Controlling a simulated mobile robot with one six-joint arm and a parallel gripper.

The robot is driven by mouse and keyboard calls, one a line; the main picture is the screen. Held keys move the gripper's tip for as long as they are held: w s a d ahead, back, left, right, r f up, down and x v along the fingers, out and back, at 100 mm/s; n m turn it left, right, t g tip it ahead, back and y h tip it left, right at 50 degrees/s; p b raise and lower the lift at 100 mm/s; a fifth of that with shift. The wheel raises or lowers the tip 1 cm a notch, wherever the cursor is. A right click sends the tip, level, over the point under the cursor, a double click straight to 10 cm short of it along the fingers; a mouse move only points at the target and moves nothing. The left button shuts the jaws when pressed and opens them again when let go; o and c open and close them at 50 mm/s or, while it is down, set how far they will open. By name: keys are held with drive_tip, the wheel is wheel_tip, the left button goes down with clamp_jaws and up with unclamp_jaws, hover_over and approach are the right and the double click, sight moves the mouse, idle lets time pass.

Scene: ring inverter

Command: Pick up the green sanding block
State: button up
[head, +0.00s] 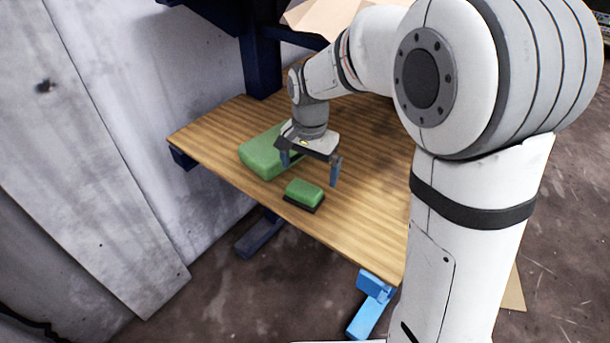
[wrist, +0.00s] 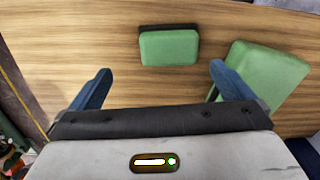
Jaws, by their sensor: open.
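The green sanding block (head: 305,193) has a green top and a dark base and lies on the wooden bench top, near its front edge. It also shows in the wrist view (wrist: 168,48), ahead of my fingers and roughly between their lines. My gripper (head: 311,168) is open and empty above the bench, beyond the block in the head view. In the wrist view my two blue fingers (wrist: 160,80) stand wide apart, and neither touches the block.
A larger green box-like object (head: 262,154) lies on the bench left of the block, partly behind my gripper; it is close to my right finger in the wrist view (wrist: 262,78). The wooden bench (head: 350,225) is bare right of the block. A grey wall (head: 100,150) stands left.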

sight(304, 189)
drive_tip(key=shift+w+a+f, duration=0.4)
drive_tip(key=shift+a, duration=0.1)
drive_tip(key=shift+a+f, duration=0.15)
drive_tip(key=shift+f, duration=0.15)
wheel_tip(304, 189, down, 7)
drive_tip(key=shift+f, duration=0.2)
drive_tip(key=c, duration=1)
drive_tip(key=shift+o, duration=0.2)
wheel_tip(304, 189, up, 10)
drive_tip(key=shift+r, duration=0.1)
